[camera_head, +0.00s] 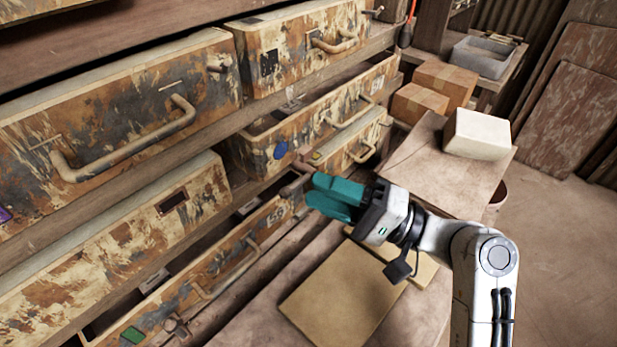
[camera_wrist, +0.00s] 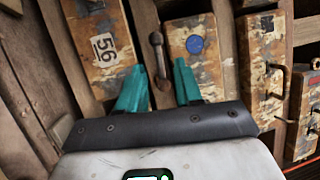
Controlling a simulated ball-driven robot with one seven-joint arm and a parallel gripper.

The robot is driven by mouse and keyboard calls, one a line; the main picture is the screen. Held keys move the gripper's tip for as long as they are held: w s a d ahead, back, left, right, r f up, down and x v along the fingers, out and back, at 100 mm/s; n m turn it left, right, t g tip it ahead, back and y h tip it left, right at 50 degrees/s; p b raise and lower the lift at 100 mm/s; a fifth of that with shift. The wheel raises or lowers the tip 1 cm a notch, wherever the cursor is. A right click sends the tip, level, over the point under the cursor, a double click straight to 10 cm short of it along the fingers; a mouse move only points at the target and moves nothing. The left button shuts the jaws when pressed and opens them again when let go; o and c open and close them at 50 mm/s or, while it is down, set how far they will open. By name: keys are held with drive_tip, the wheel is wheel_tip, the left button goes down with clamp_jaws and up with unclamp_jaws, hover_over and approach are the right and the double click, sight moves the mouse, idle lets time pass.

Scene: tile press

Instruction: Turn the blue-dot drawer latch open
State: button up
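The blue dot (camera_head: 281,150) is on a rust-stained cream drawer front in the middle of the rack. It also shows in the wrist view (camera_wrist: 195,44). The latch (camera_wrist: 158,55) is a rusty bar with knobbed ends, beside the dot's drawer front, lying lengthwise up the wrist picture. In the head view the latch (camera_head: 297,170) is partly hidden by my gripper. My gripper (camera_head: 318,190) has teal fingers and is open. In the wrist view its fingertips (camera_wrist: 159,66) lie on either side of the latch, with visible gaps; I cannot tell how deep the latch sits between them.
Other worn drawers with bar handles (camera_head: 135,145) surround it. A drawer with a "56" label (camera_wrist: 104,47) is left of the latch in the wrist view. A bench with a tan board (camera_head: 340,295) is below my gripper. A pale block (camera_head: 477,134) and cardboard boxes (camera_head: 420,103) stand right.

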sight(298, 183)
drive_tip(key=shift+p+x, duration=0.3)
drive_tip(key=shift+x, duration=1.35)
clamp_jaws()
drive_tip(key=shift+f, duration=0.1)
